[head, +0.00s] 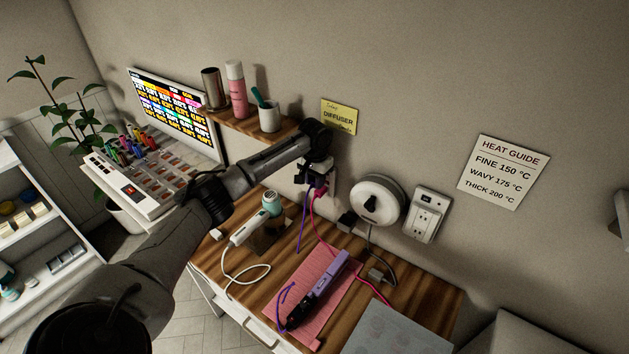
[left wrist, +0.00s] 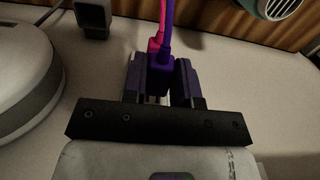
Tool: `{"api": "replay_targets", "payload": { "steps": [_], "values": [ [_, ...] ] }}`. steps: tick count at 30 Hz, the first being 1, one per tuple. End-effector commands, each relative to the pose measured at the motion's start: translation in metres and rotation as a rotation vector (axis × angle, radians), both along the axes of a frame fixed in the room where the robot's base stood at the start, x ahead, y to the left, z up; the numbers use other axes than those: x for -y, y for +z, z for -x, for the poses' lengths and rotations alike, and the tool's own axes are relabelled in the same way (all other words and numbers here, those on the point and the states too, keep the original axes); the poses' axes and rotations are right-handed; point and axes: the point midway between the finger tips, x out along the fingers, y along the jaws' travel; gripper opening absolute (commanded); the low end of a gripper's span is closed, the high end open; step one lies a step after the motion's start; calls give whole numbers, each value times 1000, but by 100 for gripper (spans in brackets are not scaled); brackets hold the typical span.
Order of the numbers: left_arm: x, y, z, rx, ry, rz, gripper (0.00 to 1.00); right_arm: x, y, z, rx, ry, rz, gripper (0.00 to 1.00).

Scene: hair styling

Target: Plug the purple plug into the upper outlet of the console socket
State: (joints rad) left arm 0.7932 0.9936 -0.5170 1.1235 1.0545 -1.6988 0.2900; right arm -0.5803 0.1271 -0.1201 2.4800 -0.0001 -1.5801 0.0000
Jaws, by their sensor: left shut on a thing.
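My left gripper (head: 320,185) is shut on the purple plug (left wrist: 184,76), close against the wall. In the left wrist view the purple plug sits between the two fingers (left wrist: 165,80). Its purple cord (head: 304,228) hangs to the table. A pink plug (left wrist: 154,46) is just beside the purple one, and shows below the gripper in the head view (head: 320,193). I cannot tell whether the purple plug's pins are in the upper outlet. My right gripper is not in view.
A round white holder (head: 378,202) and another white outlet plate (head: 425,214) are on the wall to the right. A wooden shelf (head: 250,123) with bottles is above left. A purple straightener (head: 322,285) lies on a pink mat (head: 345,285); a white-and-teal dryer (head: 262,213) is nearby.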

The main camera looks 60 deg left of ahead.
Motion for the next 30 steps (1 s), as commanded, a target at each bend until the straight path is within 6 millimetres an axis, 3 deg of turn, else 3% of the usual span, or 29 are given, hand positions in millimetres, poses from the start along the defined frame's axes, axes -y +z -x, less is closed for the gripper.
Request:
{"api": "replay_targets", "payload": {
  "steps": [29,30],
  "values": [
    [-9,0,-20,1,0,0,4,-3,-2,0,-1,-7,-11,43],
    [-9,0,-20,1,0,0,31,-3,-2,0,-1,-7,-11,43]
  ]
}}
